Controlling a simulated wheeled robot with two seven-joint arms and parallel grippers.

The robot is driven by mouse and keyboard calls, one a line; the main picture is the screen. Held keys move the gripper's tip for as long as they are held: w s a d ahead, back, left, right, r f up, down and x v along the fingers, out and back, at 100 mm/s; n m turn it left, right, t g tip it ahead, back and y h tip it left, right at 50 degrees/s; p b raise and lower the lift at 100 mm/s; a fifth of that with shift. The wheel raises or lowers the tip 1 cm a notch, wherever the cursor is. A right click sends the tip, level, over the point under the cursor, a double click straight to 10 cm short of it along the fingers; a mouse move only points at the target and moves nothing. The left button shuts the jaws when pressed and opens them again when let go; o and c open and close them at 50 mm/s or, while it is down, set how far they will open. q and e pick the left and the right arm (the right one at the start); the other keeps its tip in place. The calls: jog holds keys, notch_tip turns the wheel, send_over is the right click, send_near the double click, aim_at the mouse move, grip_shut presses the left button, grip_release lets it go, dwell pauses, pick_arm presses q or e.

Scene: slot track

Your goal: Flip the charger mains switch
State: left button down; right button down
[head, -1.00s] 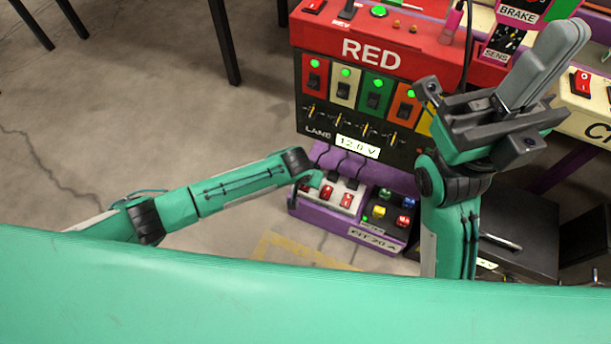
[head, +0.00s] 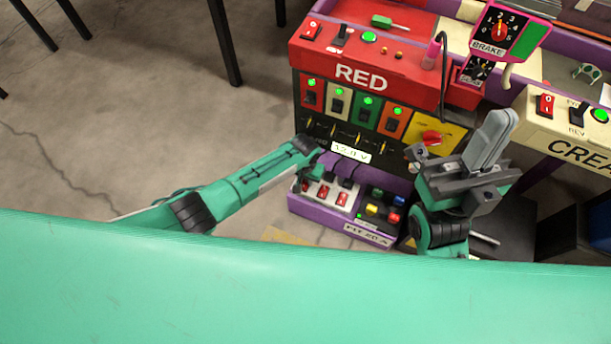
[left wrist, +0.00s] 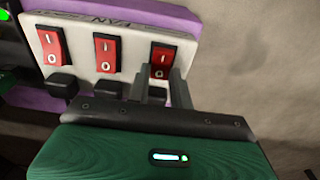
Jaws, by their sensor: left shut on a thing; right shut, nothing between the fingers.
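A white strip (head: 333,187) with three red rocker switches lies on the purple base of the red station. My left gripper (head: 312,174) is over the strip's left end in the head view. In the left wrist view its fingers (left wrist: 162,88) are at the lower end of the rightmost red rocker (left wrist: 162,60), which shows between them. They are shut on it, though the contact is partly hidden. The other rockers are the middle one (left wrist: 107,53) and the left one (left wrist: 52,47). The strip's label is only partly readable. My right gripper (head: 494,138) is shut and empty, raised right of the station.
A black box (head: 386,205) with coloured buttons sits right of the strip. Above is the red panel (head: 362,77) with lit green lamps and plugged cables. A cream station (head: 562,118) stands at right.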

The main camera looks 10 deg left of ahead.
pick_arm(q)
jog(key=shift+s+a+f+g, duration=0.3)
jog(key=shift+s+a+f, duration=0.1)
jog(key=shift+s, duration=0.1)
jog(key=c, duration=1.3)
grip_release()
jog(key=shift+c, duration=0.2)
jog(key=shift+o, duration=0.5)
jog(key=shift+w+d+r, duration=0.15)
jog(key=shift+d, duration=0.05)
jog(key=shift+t, duration=0.4)
